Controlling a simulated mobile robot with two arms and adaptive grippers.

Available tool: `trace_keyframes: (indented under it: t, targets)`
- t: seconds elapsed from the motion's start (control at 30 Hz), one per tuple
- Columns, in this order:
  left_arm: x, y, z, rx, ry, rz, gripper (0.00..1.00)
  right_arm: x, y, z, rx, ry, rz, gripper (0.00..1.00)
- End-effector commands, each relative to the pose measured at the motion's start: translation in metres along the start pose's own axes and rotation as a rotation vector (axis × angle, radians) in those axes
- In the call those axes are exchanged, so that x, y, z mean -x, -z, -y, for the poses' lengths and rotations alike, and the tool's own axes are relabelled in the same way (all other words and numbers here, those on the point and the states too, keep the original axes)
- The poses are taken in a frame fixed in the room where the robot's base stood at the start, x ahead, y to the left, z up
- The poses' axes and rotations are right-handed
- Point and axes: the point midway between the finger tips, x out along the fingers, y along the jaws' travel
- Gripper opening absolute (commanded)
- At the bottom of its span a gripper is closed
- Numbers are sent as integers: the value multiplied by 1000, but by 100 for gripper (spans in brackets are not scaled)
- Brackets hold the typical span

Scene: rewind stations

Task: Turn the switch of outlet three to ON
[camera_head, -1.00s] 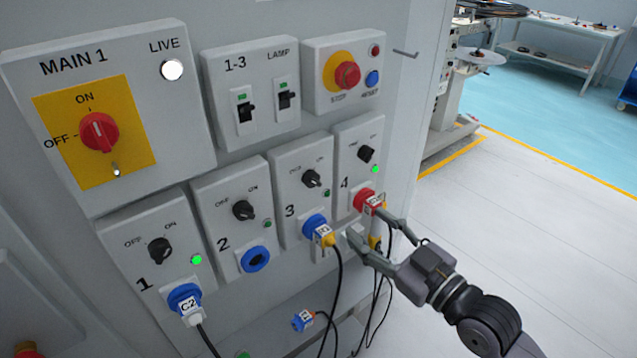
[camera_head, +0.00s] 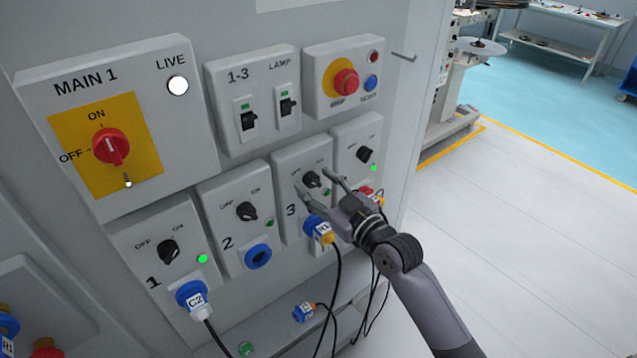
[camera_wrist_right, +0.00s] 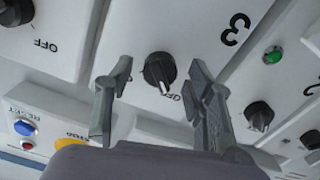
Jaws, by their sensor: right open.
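Outlet three's panel (camera_head: 290,160) carries a black rotary switch (camera_head: 311,179) above a blue socket with a plug (camera_head: 319,229) in it. My right gripper (camera_head: 314,183) is open, its two fingers on either side of this switch. In the right wrist view the knob (camera_wrist_right: 160,72) lies between the open fingers (camera_wrist_right: 161,82), with visible gaps on both sides. Its white mark points toward the OFF label there. The small lamp (camera_head: 327,192) of outlet three looks dark. My left gripper is not in view.
Switches of outlets one (camera_head: 167,251), two (camera_head: 246,212) and four (camera_head: 365,155) are close by. Lamps one and four glow green. A red emergency button (camera_head: 345,82) and the main switch (camera_head: 111,147) are above. Cables hang below the outlets. Open floor lies to the right.

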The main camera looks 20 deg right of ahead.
Motion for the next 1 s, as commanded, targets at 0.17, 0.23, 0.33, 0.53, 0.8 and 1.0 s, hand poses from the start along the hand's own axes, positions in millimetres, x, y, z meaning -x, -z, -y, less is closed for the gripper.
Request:
trace_keyframes:
  t: [0.17, 0.23, 0.33, 0.53, 0.8, 1.0]
  targets:
    - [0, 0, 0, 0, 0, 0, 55, 0, 0, 0, 0, 0, 0, 49]
    - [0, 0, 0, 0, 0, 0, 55, 0, 0, 0, 0, 0, 0, 48]
    - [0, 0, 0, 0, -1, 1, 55, 0, 0, 0, 0, 0, 0, 41]
    - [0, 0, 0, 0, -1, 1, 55, 0, 0, 0, 0, 0, 0, 28]
    - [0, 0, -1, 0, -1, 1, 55, 0, 0, 0, 0, 0, 0, 10]
    - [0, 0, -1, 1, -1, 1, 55, 0, 0, 0, -1, 0, 1, 1]
